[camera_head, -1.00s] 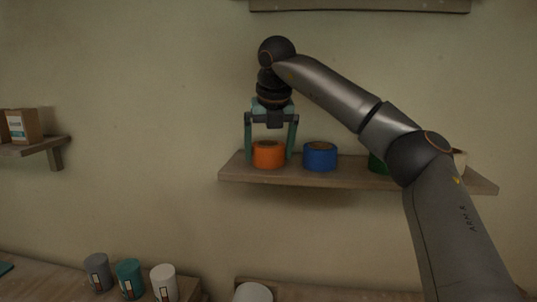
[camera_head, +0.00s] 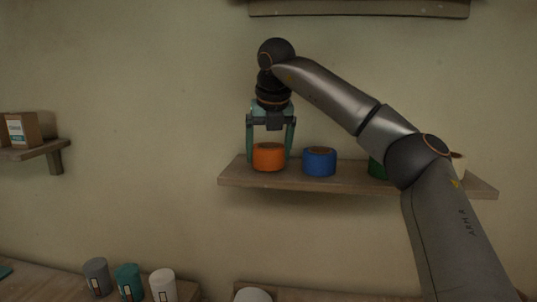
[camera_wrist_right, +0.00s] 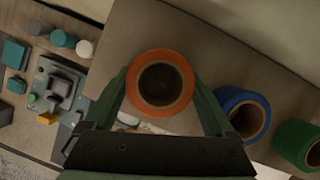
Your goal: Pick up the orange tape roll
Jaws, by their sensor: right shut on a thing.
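The orange tape roll (camera_head: 268,158) stands upright with its hole facing up near the left end of the wall shelf (camera_head: 345,182). My right gripper (camera_head: 270,150) reaches down from above, one finger on each side of the roll, and is shut on it. The roll appears to be still at shelf level. In the right wrist view the orange roll (camera_wrist_right: 160,56) sits between the two fingers of the right gripper (camera_wrist_right: 160,84), and its dark hole shows. My left gripper is not in view.
A blue tape roll (camera_head: 319,161) stands close to the right of the orange one. A green roll (camera_head: 377,168) is partly hidden by my right arm. Another shelf (camera_head: 360,9) is above. Grey, teal and white cylinders (camera_head: 128,282) stand lower left.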

